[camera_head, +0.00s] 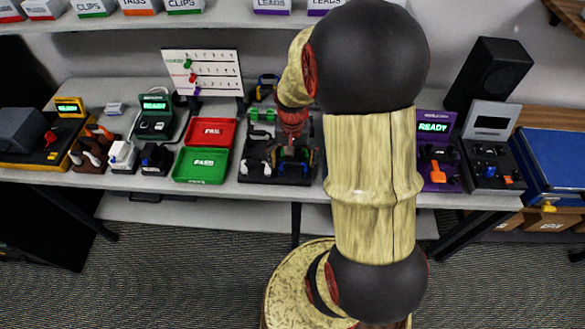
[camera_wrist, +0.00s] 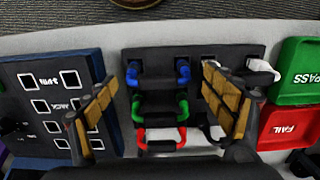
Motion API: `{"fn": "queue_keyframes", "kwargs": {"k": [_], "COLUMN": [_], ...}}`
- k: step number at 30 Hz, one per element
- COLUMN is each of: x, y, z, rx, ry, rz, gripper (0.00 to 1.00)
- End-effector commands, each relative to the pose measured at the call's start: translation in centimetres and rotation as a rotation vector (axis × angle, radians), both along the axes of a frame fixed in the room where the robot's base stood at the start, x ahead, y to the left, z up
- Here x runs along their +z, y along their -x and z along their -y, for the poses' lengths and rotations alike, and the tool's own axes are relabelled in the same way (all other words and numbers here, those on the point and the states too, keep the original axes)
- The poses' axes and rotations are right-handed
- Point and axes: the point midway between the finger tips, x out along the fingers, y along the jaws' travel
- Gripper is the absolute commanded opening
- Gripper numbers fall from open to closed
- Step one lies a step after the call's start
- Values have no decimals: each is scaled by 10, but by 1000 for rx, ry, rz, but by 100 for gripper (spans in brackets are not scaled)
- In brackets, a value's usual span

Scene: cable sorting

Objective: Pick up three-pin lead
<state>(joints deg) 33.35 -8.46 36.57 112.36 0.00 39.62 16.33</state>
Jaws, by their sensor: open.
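My gripper (camera_wrist: 160,80) is open over a dark cable rack (camera_wrist: 222,53), its two tan-padded fingers on either side of a column of short leads. The column holds a blue-ended lead (camera_wrist: 185,73), a green-ended lead (camera_wrist: 182,106) and a red-ended lead (camera_wrist: 181,136). The right finger partly covers other leads, including one with a white end (camera_wrist: 262,68). No label shows which one is the three-pin lead. In the head view my gripper hangs over the same rack (camera_head: 249,178), and my arm hides part of the bench.
A dark blue board (camera_wrist: 50,70) with labelled square openings, one reading 3-PIN, lies left of the rack in the wrist view. A green PASS tray (camera_wrist: 298,72) and a red FAIL tray (camera_wrist: 285,128) lie to the right.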

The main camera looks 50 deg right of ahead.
Motion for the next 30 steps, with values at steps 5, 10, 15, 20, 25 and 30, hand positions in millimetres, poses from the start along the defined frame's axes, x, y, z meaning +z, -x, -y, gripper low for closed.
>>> {"fn": "queue_keyframes", "kwargs": {"k": [5, 10, 15, 20, 25, 30], "x": [-15, -36, -59, -61, -60, -60], "y": [0, -1, -1, -1, -1, -1], "z": [0, 2, 2, 3, 3, 3], "rx": [2, 2, 3, 3, 3, 3], "ry": [0, -1, -1, 1, 2, 1], "rz": [0, -1, -1, 2, 1, 1], "gripper": [83, 83, 83, 83, 79, 70]}}
